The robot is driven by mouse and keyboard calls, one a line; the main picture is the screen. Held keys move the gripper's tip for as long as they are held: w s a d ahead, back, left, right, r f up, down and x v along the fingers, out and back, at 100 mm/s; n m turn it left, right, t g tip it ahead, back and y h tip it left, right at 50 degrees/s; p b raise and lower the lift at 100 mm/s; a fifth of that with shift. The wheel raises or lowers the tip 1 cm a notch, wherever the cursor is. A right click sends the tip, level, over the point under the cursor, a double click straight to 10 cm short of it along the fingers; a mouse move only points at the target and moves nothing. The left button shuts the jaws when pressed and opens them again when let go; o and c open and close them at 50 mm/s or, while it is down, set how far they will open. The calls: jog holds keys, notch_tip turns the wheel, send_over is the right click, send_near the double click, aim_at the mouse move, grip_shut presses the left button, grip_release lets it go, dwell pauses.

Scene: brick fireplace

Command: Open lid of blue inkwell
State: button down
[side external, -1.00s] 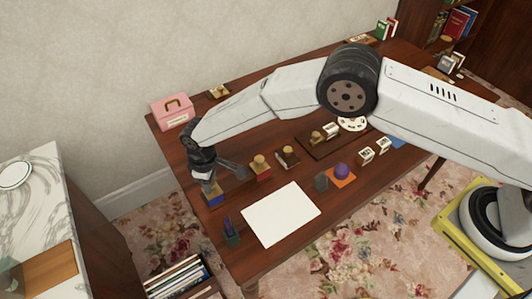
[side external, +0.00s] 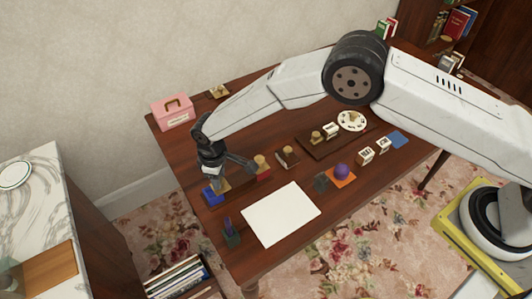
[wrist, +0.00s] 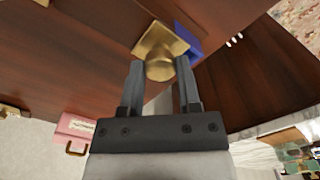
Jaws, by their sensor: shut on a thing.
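The blue inkwell (side external: 212,197) stands on the desk near its left edge. Its brass lid (side external: 222,185) has a square plate and a round knob. My gripper (side external: 219,178) is shut on the knob. In the wrist view the lid (wrist: 157,43) sits between the two fingers of my gripper (wrist: 159,66), and part of the blue inkwell (wrist: 187,41) shows beyond the plate. The lid is set off to one side of the blue body; the gap in height between them is hard to tell.
A red inkwell (side external: 263,173) stands close to the right of my gripper. A dark pen holder (side external: 231,236) stands in front, beside a white paper sheet (side external: 281,213). A pink box (side external: 172,112) is at the back left. The desk's left edge is near.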

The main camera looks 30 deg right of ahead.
aim_at(226, 183)
jog(key=shift+d, duration=0.9)
jog(key=shift+c, duration=1.5)
grip_release()
jog(key=shift+r, duration=0.1)
notch_tip(226, 183, up, 8)
